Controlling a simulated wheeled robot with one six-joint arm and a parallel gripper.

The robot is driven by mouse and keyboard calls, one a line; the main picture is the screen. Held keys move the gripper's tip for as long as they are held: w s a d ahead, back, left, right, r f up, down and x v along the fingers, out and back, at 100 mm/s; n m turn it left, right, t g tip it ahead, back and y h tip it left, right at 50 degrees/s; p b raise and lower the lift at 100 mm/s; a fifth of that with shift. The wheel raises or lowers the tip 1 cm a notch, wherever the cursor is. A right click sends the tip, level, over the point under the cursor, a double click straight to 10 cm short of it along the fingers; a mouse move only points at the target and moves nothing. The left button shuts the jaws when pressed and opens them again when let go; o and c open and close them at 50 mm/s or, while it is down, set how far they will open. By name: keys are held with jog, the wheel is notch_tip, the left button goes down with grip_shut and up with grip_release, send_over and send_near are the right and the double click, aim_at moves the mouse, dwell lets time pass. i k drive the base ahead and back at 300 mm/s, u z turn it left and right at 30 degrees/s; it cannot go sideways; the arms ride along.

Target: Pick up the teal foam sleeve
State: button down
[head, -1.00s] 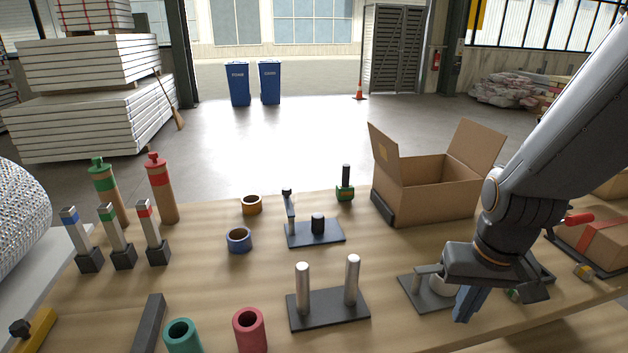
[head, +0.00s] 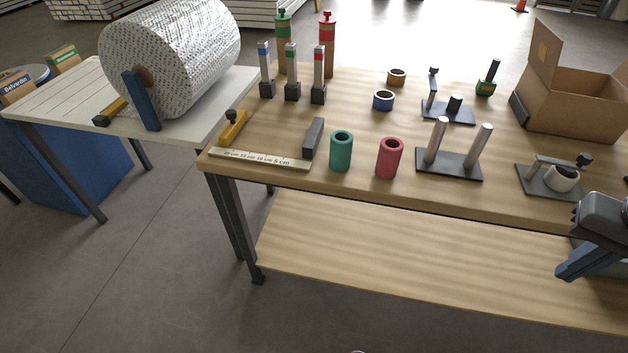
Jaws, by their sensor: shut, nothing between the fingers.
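The teal foam sleeve (head: 341,152) stands upright on the wooden table, near its front edge. It is a hollow tube with an open top, fully in view. My gripper (head: 562,274) is at the right edge of the head view, in front of the table's front edge, far to the right of the sleeve. It is shut and holds nothing. Part of my arm is cut off by the frame.
A red foam sleeve (head: 389,158) stands just right of the teal one. A two-post stand (head: 448,165) is further right.

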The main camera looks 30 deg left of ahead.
aim_at(340, 147)
jog(key=k, duration=0.3)
jog(key=u, duration=1.65)
jog(key=i, duration=0.95)
jog(key=z, duration=0.45)
